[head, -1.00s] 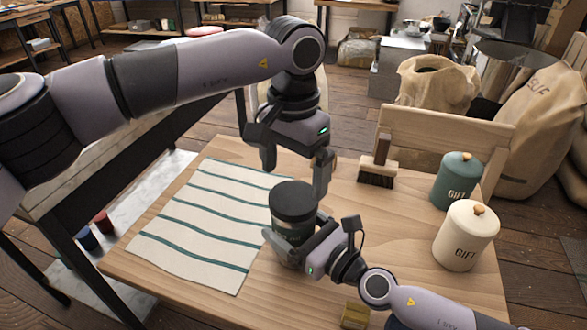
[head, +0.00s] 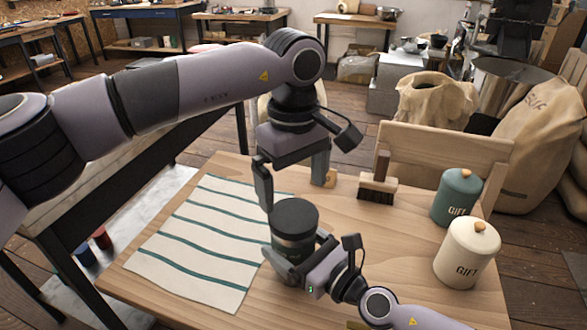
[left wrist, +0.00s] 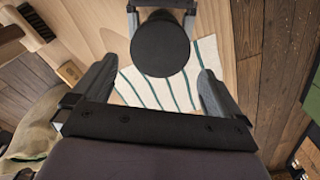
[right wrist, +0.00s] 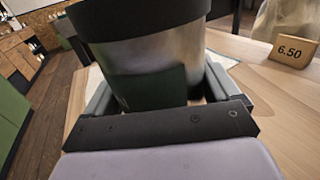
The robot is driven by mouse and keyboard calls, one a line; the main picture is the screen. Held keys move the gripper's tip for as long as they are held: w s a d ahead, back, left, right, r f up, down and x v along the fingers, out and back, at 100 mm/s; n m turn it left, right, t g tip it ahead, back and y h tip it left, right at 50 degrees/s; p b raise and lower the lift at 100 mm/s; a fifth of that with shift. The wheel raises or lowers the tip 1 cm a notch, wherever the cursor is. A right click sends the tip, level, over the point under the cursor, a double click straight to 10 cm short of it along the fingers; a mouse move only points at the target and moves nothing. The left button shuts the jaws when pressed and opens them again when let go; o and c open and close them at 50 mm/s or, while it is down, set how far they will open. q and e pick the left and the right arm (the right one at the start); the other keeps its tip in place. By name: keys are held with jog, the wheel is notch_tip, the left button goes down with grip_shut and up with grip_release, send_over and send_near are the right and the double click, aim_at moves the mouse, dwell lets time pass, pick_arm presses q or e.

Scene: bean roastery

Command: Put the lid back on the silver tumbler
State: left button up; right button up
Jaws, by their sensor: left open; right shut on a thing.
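The silver tumbler (right wrist: 150,72) stands upright on the wooden table, beside the striped cloth. Its black lid (head: 295,214) sits on its top with no gap that I can see. The lid shows as a round black disc in the left wrist view (left wrist: 160,45). My right gripper (head: 300,262) is shut on the tumbler's body, with a finger on each side in the right wrist view (right wrist: 158,92). My left gripper (head: 292,192) is open and empty just above the lid, pointing down, its fingers apart. The tumbler's base is partly hidden by my right gripper.
A striped cloth (head: 190,245) lies left of the tumbler. A brush (head: 379,182), a green canister (head: 456,197) and a cream canister (head: 467,252) stand to the right. A price block (right wrist: 292,51) stands behind the tumbler. The table between the tumbler and canisters is mostly clear.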

pick_arm(q)
jog(key=n, duration=0.4)
jog(key=shift+r+n, duration=0.15)
jog(key=shift+n, duration=0.25)
jog(key=n, duration=0.4)
jog(key=shift+r+n, duration=0.15)
jog(key=shift+n, duration=0.15)
jog(key=n, duration=0.2)
jog(key=shift+r+n, duration=0.1)
jog(key=shift+n, duration=0.3)
jog(key=n, duration=0.4)
jog(key=shift+r+n, duration=0.15)
jog(key=shift+n, duration=0.15)
jog(key=n, duration=0.4)
jog(key=shift+r+n, duration=0.15)
jog(key=shift+n, duration=0.15)
jog(key=n, duration=0.4)
jog(key=shift+r+n, duration=0.15)
jog(key=shift+n, duration=0.15)
jog(key=n, duration=0.4)
jog(key=shift+r, duration=0.15)
jog(key=shift+r+n, duration=0.1)
jog(key=shift+n, duration=1.8)
